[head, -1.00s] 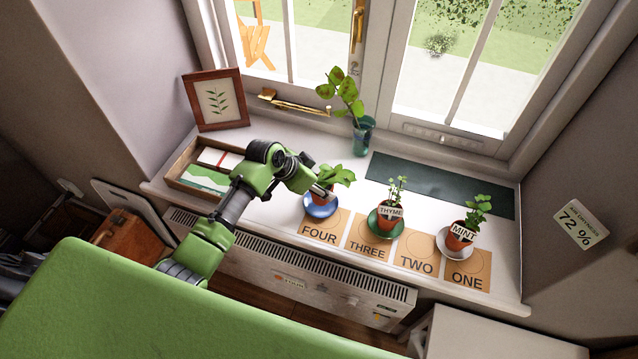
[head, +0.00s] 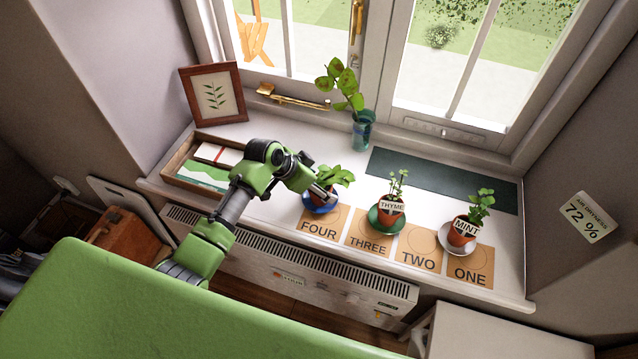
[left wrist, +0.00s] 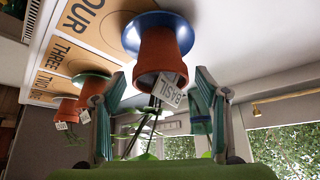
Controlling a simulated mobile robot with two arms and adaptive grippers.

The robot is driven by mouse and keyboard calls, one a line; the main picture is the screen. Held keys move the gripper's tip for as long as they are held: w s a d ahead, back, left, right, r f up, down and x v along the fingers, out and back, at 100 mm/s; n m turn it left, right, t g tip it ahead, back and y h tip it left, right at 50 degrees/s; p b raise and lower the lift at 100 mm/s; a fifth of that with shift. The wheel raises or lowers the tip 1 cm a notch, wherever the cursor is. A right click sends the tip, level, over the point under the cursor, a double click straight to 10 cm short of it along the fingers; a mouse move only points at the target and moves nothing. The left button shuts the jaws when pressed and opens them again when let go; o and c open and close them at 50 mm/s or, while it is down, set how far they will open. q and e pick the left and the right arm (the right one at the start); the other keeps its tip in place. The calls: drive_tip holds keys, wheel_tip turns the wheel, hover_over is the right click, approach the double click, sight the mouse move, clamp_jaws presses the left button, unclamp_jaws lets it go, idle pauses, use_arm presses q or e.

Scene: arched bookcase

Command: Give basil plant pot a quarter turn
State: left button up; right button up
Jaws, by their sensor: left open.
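The basil pot (left wrist: 160,55) is terracotta, with a white BASIL tag and green leaves. It stands on a blue saucer (left wrist: 148,32); the left wrist view shows it upside down. In the head view the basil plant (head: 334,176) is at the back of the FOUR card, its pot mostly hidden by my left gripper (head: 326,190). In the left wrist view my left gripper (left wrist: 160,75) is open, one finger on each side of the pot's tagged upper part. Gaps show between the fingers and the pot. My right gripper is in neither view.
The thyme pot (head: 390,210) on a green saucer and the mint pot (head: 462,231) on a white saucer stand to the right. A glass vase (head: 362,130) with a cutting stands behind. A wooden tray (head: 186,178) and picture frame (head: 212,92) are left.

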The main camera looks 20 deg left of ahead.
use_arm(q)
drive_tip(key=v, duration=1.2)
drive_tip(key=s+f+n+g+y, duration=0.1)
drive_tip(key=s+f+n+y, duration=0.15)
drive_tip(key=s, duration=1.05)
drive_tip(key=s+f+n+g+y, duration=0.15)
drive_tip(key=s+n, duration=0.25)
drive_tip(key=s, duration=1)
wheel_tip(320, 180, down, 28)
drive_tip(key=s, duration=0.2)
drive_tip(key=s+a+f+m+g, duration=0.1)
drive_tip(key=s+a+f, duration=0.1)
drive_tip(key=s+f, duration=1.3)
drive_tip(key=shift+s+f+g+b, duration=0.35)
drive_tip(key=shift+s+b, duration=0.05)
drive_tip(key=shift+s, duration=0.4)
